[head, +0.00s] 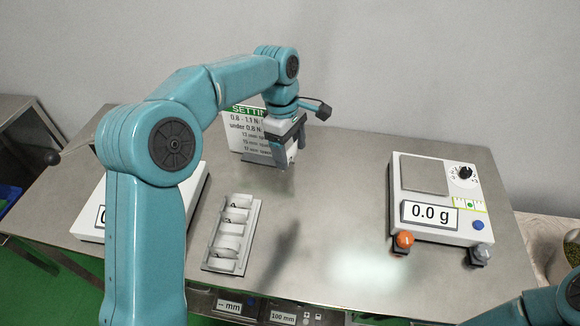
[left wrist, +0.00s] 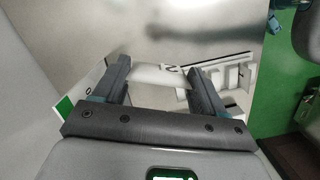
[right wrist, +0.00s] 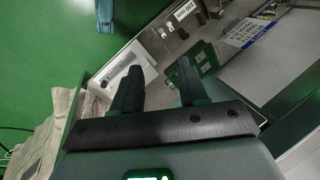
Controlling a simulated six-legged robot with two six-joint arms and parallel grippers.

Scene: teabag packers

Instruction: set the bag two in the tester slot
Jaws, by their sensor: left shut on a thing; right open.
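My left gripper (head: 284,163) is above the back middle of the steel table, in front of the settings sign. It is shut on a white bag; in the left wrist view the bag (left wrist: 158,78) lies between the two fingers (left wrist: 155,75). I cannot read a number on it. A white rack (head: 213,262) with several white bags stands on the table, left of centre. I cannot pick out the tester slot with certainty. My right gripper (right wrist: 155,92) is open and empty in the right wrist view; only its arm shows in the head view.
A white scale (head: 445,228) reading 0.0 g is at the right, with an orange knob (head: 403,240) by its front edge. A white device (head: 88,226) is at the left, partly behind my arm. Displays (head: 283,317) line the front edge. The table's middle is clear.

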